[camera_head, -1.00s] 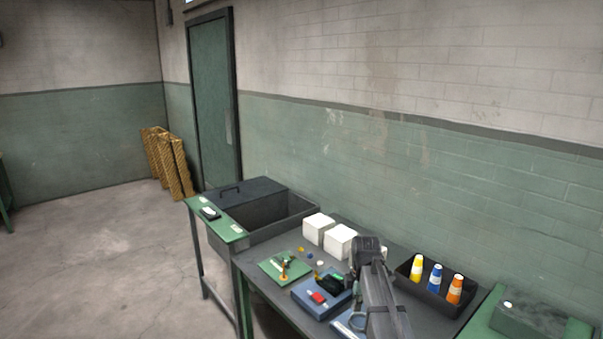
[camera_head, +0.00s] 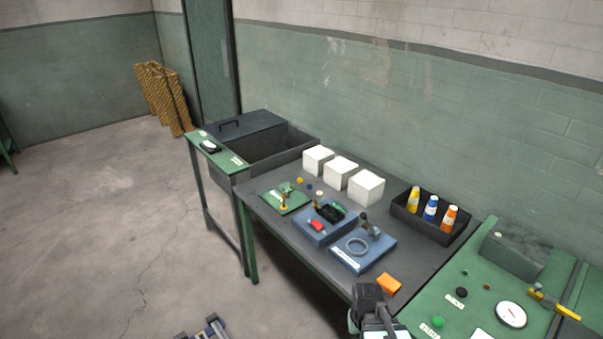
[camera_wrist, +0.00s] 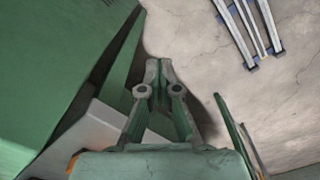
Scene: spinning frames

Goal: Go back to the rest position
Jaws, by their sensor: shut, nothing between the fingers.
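My gripper (camera_wrist: 159,68) shows in the wrist view with its fingers together and nothing between them. It points down toward the concrete floor, beside a green surface at the left. In the head view, part of my arm (camera_head: 370,302) shows at the bottom, near the front edge of the dark table (camera_head: 270,233). The fingertips cannot be made out there.
An orange block (camera_head: 389,283) lies near the table's front right. Blue fixtures (camera_head: 377,262), white boxes (camera_head: 341,170) and a black bin (camera_head: 441,235) of yarn cones stand on the table. A green panel (camera_head: 470,317) adjoins at right.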

